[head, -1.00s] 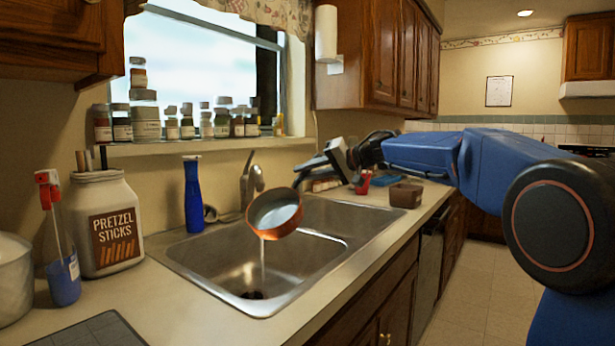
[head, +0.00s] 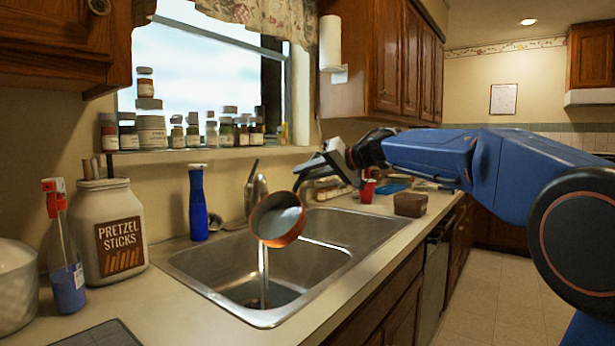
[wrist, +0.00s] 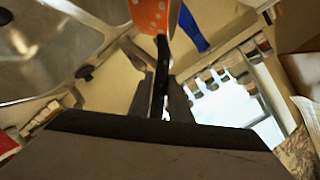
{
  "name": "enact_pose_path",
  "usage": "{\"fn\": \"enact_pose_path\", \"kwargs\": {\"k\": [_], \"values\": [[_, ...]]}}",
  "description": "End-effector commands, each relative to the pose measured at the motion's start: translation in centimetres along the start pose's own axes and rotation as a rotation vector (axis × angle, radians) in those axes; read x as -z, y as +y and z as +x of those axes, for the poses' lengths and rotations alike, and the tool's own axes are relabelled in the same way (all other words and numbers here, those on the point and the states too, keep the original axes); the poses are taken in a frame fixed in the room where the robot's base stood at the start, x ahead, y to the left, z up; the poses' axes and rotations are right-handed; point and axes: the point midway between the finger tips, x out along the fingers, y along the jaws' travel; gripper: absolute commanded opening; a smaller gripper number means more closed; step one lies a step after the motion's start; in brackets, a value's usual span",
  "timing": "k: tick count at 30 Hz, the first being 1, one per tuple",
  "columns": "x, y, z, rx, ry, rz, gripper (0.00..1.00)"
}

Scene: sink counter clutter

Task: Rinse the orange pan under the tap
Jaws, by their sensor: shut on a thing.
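The orange pan (head: 280,232) hangs over the left part of the sink (head: 335,225), tilted steeply with its grey inside showing. The tap (head: 257,188) stands right behind it; the pan hides part of its spout. A stream of water (head: 263,275) runs from below the pan's low edge to the drain area. My gripper (head: 312,168) is shut on the pan's handle, right of and above the pan. In the wrist view, the dark handle (wrist: 160,75) lies between the fingers, and part of the orange pan (wrist: 150,14) shows at the top edge.
A blue bottle (head: 198,205) stands behind the sink's left end. A pretzel jar (head: 115,230) and a spray bottle (head: 66,260) are at left. A red cup (head: 367,190) and brown container (head: 410,203) are beyond the sink. The right basin is clear.

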Motion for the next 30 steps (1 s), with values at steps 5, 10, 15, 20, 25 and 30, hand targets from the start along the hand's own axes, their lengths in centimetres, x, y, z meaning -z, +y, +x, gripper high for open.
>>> {"fn": "enact_pose_path", "kwargs": {"k": [5,10,15,20,25,30], "values": [[-0.1,-0.8,-0.2,-0.005,0.008,-0.032,0.0],[-0.2,-1.4,-0.3,-0.013,0.015,-0.062,0.0],[-0.4,-2.1,-0.4,-0.019,0.02,-0.092,0.0],[-0.4,-2.7,-0.5,-0.025,0.027,-0.119,0.0],[-0.6,-3.3,-0.6,-0.032,0.033,-0.15,0.0],[-0.8,-3.9,-0.7,-0.039,0.04,-0.179,0.0]]}}
